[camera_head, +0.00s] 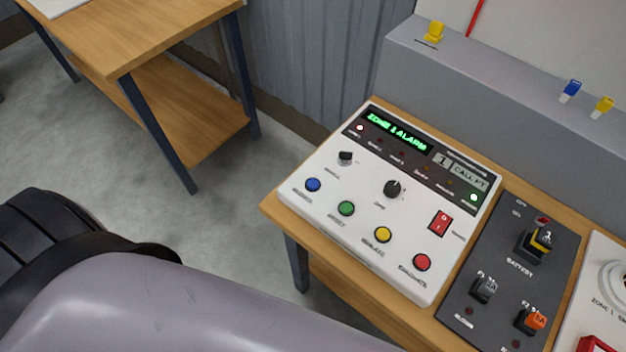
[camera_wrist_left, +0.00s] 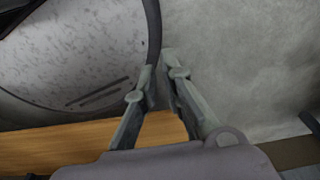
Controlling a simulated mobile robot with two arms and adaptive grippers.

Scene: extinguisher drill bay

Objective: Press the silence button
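A white alarm panel (camera_head: 330,217) lies on a wooden bench in the head view. Its green display (camera_head: 396,130) reads ZONE 1 ALARM. Along its front are four round buttons: blue (camera_head: 313,184), green (camera_head: 346,208), yellow (camera_head: 383,234) and red (camera_head: 421,262). Their labels are too blurred to read surely, so I cannot confirm which is silence. My left gripper's fingers (camera_wrist_left: 158,64) show in the left wrist view, tips close together with nothing seen held; whether they are fully shut is unclear. No gripper is near the buttons in the head view. My right gripper is out of view.
A dark battery and fuse panel (camera_head: 488,242) stands right of the alarm panel, and a white panel (camera_head: 592,283) beyond it. Grey trunking (camera_head: 500,75) runs behind. Another wooden table (camera_head: 150,30) is at upper left. The floor between the tables is clear. My arm fills the lower left.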

